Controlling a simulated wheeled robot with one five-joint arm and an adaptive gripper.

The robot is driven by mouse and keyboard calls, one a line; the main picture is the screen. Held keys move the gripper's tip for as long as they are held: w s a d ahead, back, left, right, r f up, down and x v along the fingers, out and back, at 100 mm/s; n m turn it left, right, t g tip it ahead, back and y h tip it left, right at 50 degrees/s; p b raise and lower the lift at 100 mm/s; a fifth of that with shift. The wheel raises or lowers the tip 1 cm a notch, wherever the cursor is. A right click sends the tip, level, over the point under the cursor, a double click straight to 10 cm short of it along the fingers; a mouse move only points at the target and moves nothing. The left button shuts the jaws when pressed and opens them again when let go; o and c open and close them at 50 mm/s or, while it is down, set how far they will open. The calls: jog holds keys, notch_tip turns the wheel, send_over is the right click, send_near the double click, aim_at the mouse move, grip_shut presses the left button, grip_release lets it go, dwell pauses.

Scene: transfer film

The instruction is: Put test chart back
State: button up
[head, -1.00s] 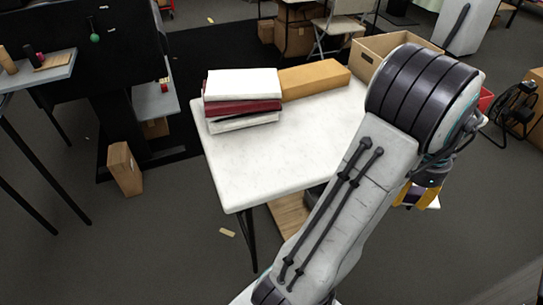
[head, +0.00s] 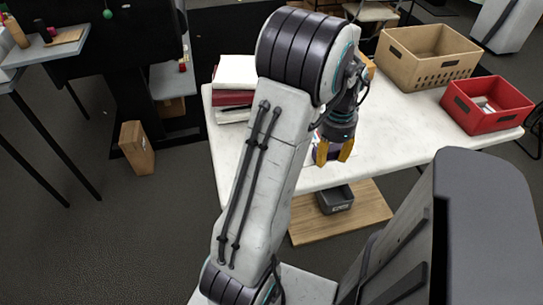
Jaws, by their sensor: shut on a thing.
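My gripper (head: 334,154), with yellow-orange fingertips, points down in front of the white table's near edge in the head view. It is shut on a small flat dark purple and white piece (head: 333,151), which looks like the test chart. Most of the piece is hidden by the fingers and my arm, so its face cannot be read. I cannot tell its exact height above the tabletop (head: 385,140).
A stack of books (head: 233,92) lies at the table's left. An open cardboard-coloured crate (head: 430,67) and a red bin (head: 487,112) with something pale inside stand at the right. A dark grey tray (head: 335,200) sits on a wooden board (head: 365,212) below the table.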

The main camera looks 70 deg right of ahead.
jog(key=w+f+p, duration=0.1)
jog(key=w+f, duration=0.1)
jog(key=w, duration=0.1)
jog(key=w+f+p, duration=0.2)
jog(key=w, duration=0.2)
jog(key=w+f+p, duration=0.1)
jog(key=w+f, duration=0.1)
jog(key=w, duration=0.2)
jog(key=shift+w+d+f, duration=0.2)
jog(key=shift+d+f, duration=0.1)
jog(key=shift+d, duration=0.05)
jog(key=shift+f+p, duration=1.05)
jog(key=shift+p, duration=0.05)
jog(key=shift+f, duration=1.05)
jog(key=shift+f+b, duration=0.2)
jog(key=shift+b, duration=0.2)
jog(key=o, duration=1.1)
jog(key=shift+r, duration=0.1)
jog(key=shift+o, duration=0.2)
jog(key=shift+r, duration=0.15)
notch_tip(320, 180, up, 12)
jog(key=b, duration=0.2)
